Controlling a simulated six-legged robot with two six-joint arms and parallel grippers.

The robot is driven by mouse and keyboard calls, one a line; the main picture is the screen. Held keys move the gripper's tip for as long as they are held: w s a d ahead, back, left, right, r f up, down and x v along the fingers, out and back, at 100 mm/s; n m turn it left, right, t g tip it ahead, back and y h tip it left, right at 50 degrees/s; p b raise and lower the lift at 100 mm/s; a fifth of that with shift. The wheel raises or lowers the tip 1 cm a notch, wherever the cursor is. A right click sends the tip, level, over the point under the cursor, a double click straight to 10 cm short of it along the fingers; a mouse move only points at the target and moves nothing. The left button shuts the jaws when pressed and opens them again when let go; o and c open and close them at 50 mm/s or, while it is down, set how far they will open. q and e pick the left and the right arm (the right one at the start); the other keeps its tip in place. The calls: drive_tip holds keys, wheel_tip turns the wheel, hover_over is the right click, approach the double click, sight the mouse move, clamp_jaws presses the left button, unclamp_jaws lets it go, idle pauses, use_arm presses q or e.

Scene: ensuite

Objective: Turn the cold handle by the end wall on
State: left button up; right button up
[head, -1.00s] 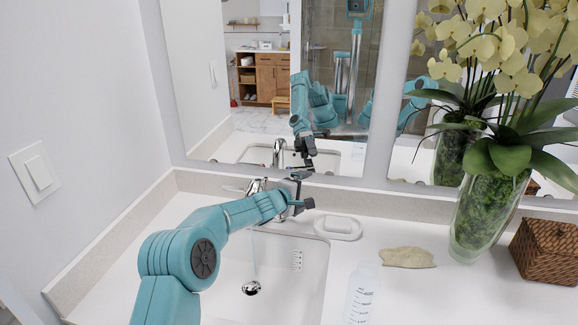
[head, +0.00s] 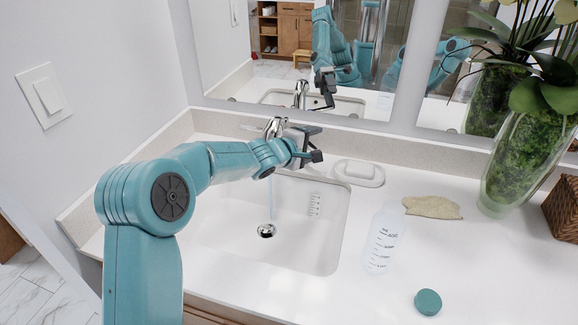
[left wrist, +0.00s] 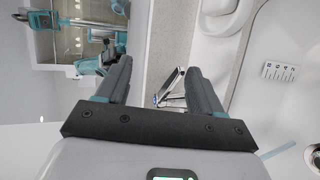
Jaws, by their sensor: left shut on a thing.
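The chrome tap (head: 274,127) stands at the back rim of the white sink (head: 235,240), near the end wall on the left. A thin lever shows on its left side, and a thin stream of water falls toward the drain (head: 267,231). My left gripper (head: 314,145) is at the tap's right side, shut on the right, cold handle. In the left wrist view the chrome handle (left wrist: 172,84) shows between the two dark fingers. In the head view the fingers and wrist hide that handle. My right gripper is not in view; part of my right arm shows only in the mirror.
A soap dish (head: 359,173) stands just right of my left gripper. A clear bottle (head: 383,240), a beige cloth (head: 432,207), a teal puck (head: 428,302) and a vase (head: 522,160) are farther right. The mirror (head: 285,60) rises behind the tap.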

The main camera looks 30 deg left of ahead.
use_arm(q)
drive_tip(key=shift+s+d+r+t, duration=0.1)
drive_tip(key=shift+s+r+t, duration=0.1)
drive_tip(key=shift+r, duration=0.25)
drive_tip(key=shift+s+r+t, duration=0.1)
drive_tip(key=shift+s+r, duration=0.05)
drive_tip(key=shift+r, duration=0.3)
drive_tip(key=shift+c, duration=0.6)
drive_tip(key=s+b, duration=0.1)
drive_tip(key=s, duration=0.9)
drive_tip(key=shift+s+f, duration=0.25)
drive_tip(key=shift+f, duration=0.1)
